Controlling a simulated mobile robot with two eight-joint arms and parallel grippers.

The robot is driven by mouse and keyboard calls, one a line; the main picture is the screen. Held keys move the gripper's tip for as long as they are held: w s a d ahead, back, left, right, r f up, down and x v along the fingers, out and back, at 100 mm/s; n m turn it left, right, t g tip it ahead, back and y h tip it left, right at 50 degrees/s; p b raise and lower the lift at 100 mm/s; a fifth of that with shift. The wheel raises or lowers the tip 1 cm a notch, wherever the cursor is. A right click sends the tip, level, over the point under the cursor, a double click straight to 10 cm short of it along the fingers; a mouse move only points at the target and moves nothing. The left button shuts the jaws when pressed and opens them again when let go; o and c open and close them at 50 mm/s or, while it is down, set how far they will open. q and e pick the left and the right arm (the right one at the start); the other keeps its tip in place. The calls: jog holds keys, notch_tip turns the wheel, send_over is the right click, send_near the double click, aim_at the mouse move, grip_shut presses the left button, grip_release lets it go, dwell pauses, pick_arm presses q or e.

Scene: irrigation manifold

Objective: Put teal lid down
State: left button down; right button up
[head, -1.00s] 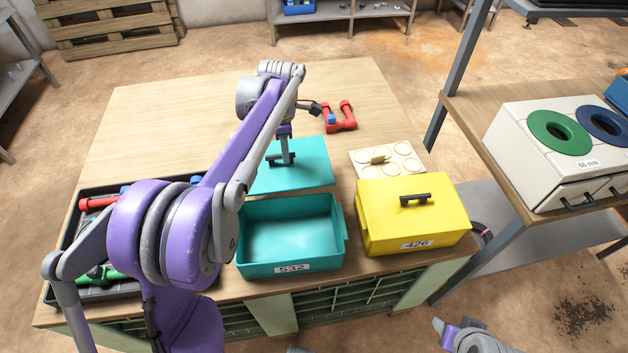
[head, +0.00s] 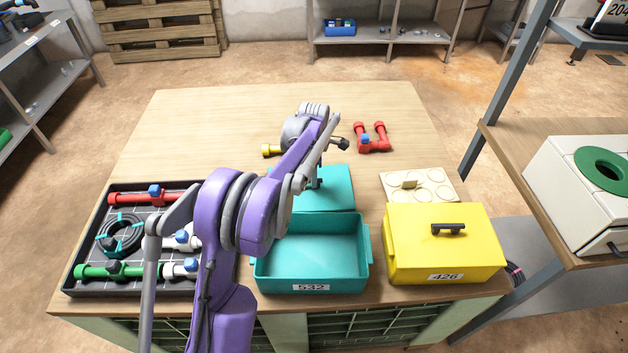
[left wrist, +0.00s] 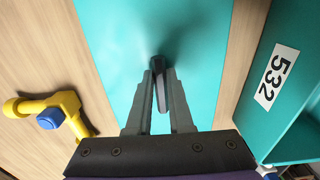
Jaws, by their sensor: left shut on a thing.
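The teal lid (head: 335,197) lies flat behind the open teal box (head: 312,288) labelled 532. I cannot tell whether it rests on the table or hangs just above it. My left gripper (head: 316,180) is mostly hidden behind its own arm in the head view. In the left wrist view, my left gripper (left wrist: 160,92) is shut on the dark lid handle (left wrist: 158,66), with the teal lid (left wrist: 190,60) beneath it. The teal box (left wrist: 300,115) stands at the right there, apart from the lid. My right gripper is not in view.
A yellow lidded box (head: 445,255) labelled 426 stands right of the teal box. A cream plate (head: 395,192) and a red pipe piece (head: 377,146) lie behind it. A yellow fitting (left wrist: 45,115) lies beyond the lid. A black tray (head: 92,205) of fittings is at left.

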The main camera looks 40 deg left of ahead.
pick_arm(q)
jog(key=shift+f, duration=0.65)
jog(key=shift+f, duration=0.1)
jog(key=c, duration=0.8)
grip_release()
jog(key=shift+r, duration=0.25)
notch_tip(320, 180, up, 12)
jog(key=shift+f+p, duration=0.1)
jog(key=shift+p, duration=0.4)
